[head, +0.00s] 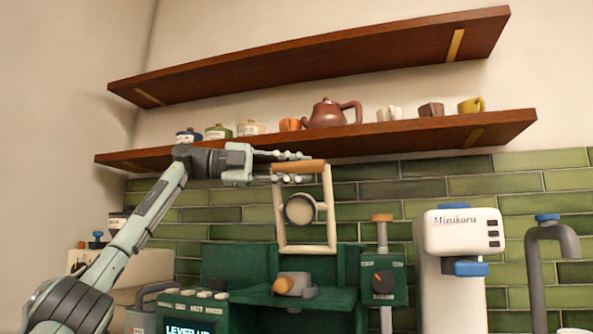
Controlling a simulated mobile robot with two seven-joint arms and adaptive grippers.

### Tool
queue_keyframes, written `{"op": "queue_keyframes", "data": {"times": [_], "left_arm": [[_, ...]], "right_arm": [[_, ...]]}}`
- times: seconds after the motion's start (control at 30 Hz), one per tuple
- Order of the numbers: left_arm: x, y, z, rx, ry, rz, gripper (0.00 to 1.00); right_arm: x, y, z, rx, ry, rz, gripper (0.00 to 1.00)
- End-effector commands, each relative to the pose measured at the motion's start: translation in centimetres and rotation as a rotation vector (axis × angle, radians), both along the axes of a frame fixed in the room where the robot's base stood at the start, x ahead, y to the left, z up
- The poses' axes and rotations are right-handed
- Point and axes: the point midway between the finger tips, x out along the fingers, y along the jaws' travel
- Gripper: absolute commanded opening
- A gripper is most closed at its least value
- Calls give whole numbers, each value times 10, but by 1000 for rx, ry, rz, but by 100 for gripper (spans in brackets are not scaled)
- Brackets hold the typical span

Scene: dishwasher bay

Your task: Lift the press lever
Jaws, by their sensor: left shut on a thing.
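The press lever (331,205) is a cream frame with a brown wooden handle across its top. It stands upright above the green press (229,262), its handle just below the lower shelf. My left gripper (303,166) reaches in from the left at handle height and is shut on the lever's handle. The fingers partly cover the handle's left part. A round metal part with a pale face (300,209) sits inside the frame. The press's display (190,328) reads "LEVER UP", partly cut off by the bottom edge. My right gripper is out of view.
The lower shelf (400,134) is close above my left gripper and carries a teapot (331,112), cups and jars. A white dispenser (440,235) and a grey tap (541,250) stand on the right. A green-tiled wall is behind.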

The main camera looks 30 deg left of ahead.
Motion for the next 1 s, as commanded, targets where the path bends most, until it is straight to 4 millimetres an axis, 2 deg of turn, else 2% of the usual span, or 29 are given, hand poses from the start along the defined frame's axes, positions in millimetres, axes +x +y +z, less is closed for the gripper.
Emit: {"op": "queue_keyframes", "data": {"times": [0.07, 0.1, 0.17, 0.43, 0.57, 1.0], "left_arm": [[-1, 1, 4, -5, -8, 3, 0], [-1, 1, 4, -5, -8, 3, 25], [-1, 1, 4, -4, -7, 3, 32], [-1, 1, 1, -3, -3, 1, 32], [-5, 8, 2, -2, -3, 3, 32], [-56, 77, 6, -5, -6, 4, 32]], "right_arm": [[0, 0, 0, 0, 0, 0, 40], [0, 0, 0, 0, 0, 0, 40], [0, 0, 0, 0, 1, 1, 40], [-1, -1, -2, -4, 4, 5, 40], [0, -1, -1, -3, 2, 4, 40], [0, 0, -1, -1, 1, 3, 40]]}}
